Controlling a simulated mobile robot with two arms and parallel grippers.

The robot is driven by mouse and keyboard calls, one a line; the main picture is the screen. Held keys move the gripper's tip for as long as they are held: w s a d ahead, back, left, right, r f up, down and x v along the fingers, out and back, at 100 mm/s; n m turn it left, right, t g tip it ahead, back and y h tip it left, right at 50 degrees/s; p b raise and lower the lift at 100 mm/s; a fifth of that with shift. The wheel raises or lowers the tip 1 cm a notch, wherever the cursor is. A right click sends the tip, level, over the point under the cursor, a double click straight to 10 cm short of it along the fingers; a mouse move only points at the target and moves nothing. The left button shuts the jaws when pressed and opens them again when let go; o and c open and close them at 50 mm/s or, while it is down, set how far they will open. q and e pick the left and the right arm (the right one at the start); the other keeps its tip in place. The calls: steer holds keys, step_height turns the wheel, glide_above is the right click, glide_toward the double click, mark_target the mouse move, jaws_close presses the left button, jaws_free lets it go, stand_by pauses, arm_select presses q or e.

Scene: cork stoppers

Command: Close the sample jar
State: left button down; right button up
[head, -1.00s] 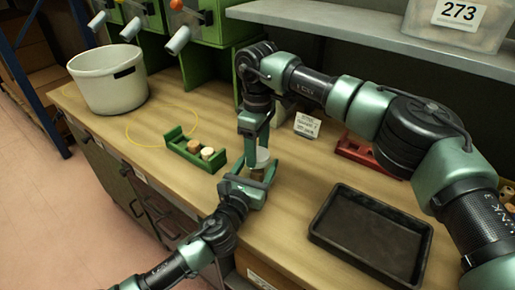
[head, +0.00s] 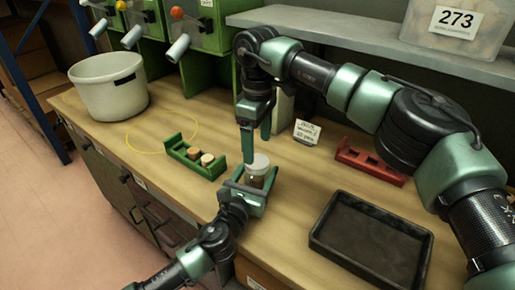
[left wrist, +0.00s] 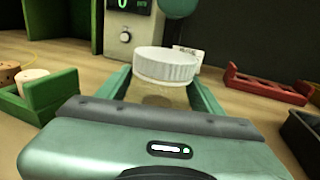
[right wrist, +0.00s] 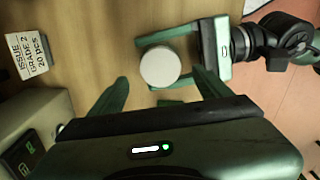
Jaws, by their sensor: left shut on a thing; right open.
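The sample jar (head: 257,181) is a clear jar with brownish contents, standing upright. My left gripper (head: 255,184) is shut on its body; the jar also shows between the fingers in the left wrist view (left wrist: 156,95). A white ribbed lid (left wrist: 166,66) sits on the jar's mouth and looks about level. Whether it is fully tight cannot be told. The lid appears round from above in the right wrist view (right wrist: 160,66). My right gripper (head: 256,142) is open and empty, above the lid and apart from it.
A green rack (head: 180,151) with cork stoppers stands left of the jar. A red rack (head: 362,164) and a black tray (head: 322,237) are to the right. A small label card (head: 307,132) and a grey device (left wrist: 125,33) stand behind. A white bucket (head: 108,92) is far left.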

steer(key=shift+c, duration=0.4)
steer(key=n, duration=0.5)
steer(key=shift+r, duration=0.2)
steer(key=n, duration=0.4)
steer(key=shift+r+n, duration=0.2)
steer(key=shift+n, duration=0.1)
steer(key=n, duration=0.3)
steer(key=shift+r+n, duration=0.15)
steer(key=shift+n, duration=0.25)
steer(key=n, duration=0.6)
steer(key=shift+r, duration=0.25)
steer(key=n, duration=0.4)
steer(key=shift+r, duration=0.2)
steer(key=n, duration=0.6)
steer(key=shift+r, duration=0.25)
steer(key=n, duration=0.4)
steer(key=shift+r, duration=0.15)
steer(key=n, duration=0.5)
steer(key=shift+r, duration=0.15)
